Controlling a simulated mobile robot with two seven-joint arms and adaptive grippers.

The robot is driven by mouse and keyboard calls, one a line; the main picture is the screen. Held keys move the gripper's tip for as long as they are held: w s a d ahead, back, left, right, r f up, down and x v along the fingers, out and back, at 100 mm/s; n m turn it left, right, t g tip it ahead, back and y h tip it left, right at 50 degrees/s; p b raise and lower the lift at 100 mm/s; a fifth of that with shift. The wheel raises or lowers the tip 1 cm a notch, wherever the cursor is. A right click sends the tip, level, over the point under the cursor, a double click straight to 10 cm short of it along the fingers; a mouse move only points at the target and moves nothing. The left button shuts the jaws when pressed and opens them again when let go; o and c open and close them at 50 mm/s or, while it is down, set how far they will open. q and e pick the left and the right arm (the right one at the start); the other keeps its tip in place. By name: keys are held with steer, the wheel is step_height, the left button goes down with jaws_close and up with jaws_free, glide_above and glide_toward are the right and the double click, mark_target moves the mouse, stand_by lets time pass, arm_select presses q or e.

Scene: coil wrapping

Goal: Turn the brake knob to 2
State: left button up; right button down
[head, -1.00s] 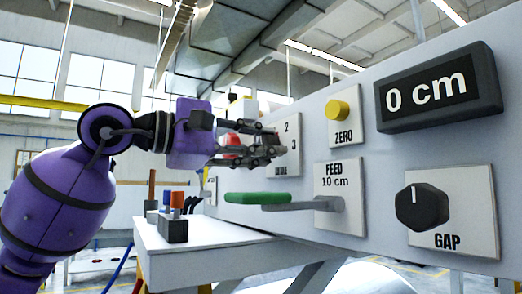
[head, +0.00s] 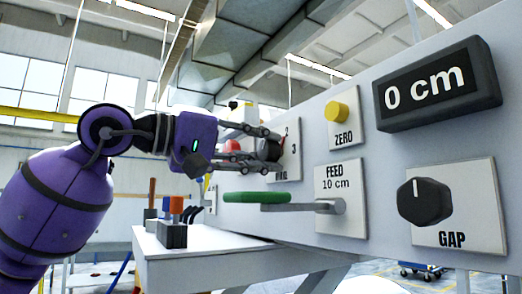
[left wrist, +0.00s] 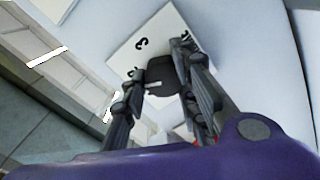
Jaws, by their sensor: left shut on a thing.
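The brake knob (head: 270,149) is a dark round knob on a white plate (head: 292,136) at the left part of the grey panel. A 3 shows on the plate, while its other marks are partly covered. My left gripper (head: 275,148) reaches in from the left and is shut on the knob, with fingers above and below it. In the left wrist view the knob (left wrist: 160,76) sits between the two fingers (left wrist: 160,64), and a white pointer line shows on it. Which number it points to cannot be told. My right gripper is not in view.
A green-handled FEED lever (head: 258,198) sticks out below the knob. The yellow ZERO button (head: 342,111), the GAP knob (head: 425,201) and a display reading 0 cm (head: 437,84) are to the right. A white table (head: 200,262) stands below.

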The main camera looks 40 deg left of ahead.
arm_select(q)
steer(key=shift+s+a+r, duration=0.1)
steer(key=shift+s+r, duration=0.1)
steer(key=shift+r, duration=0.35)
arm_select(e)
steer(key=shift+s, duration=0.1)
arm_select(q)
steer(key=o, duration=0.9)
steer(key=shift+c, duration=0.2)
steer(key=shift+o, duration=0.7)
steer(key=shift+w+d+f+m, duration=0.1)
steer(key=shift+d+m, duration=0.1)
steer(key=shift+m, duration=0.1)
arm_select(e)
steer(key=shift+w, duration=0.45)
arm_select(q)
steer(key=shift+a+f, duration=0.1)
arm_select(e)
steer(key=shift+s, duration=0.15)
arm_select(q)
steer(key=v, duration=1.2)
steer(key=shift+f, duration=0.15)
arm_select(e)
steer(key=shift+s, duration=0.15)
arm_select(q)
steer(key=shift+w, duration=0.1)
